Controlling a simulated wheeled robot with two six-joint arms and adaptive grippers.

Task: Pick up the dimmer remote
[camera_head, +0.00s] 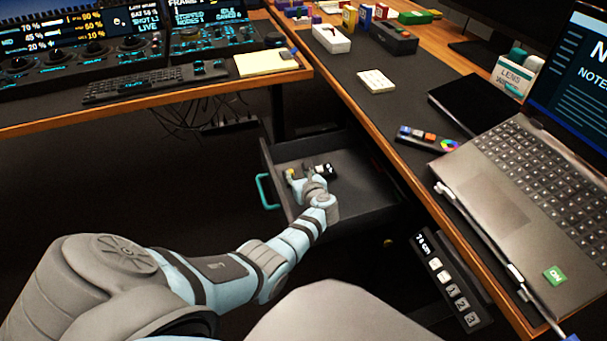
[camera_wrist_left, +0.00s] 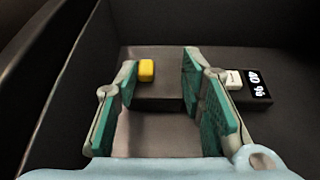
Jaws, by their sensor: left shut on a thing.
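The dimmer remote (camera_wrist_left: 258,85) is a dark piece with a lit "40 %" display, a white button and a yellow button (camera_wrist_left: 147,70). It lies inside the open drawer, and its display end also shows in the head view (camera_head: 327,170). My left gripper (camera_head: 308,182) reaches down into the drawer. The fingers hide part of the remote. My right gripper is not in view.
The drawer (camera_head: 350,212) has a teal handle (camera_head: 267,192) and walls close around my gripper. The desk (camera_head: 345,75) above it carries a laptop (camera_head: 530,170), a colourful small controller (camera_head: 428,139) and a white pad (camera_head: 376,81). A keypad (camera_head: 452,280) hangs at the desk edge.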

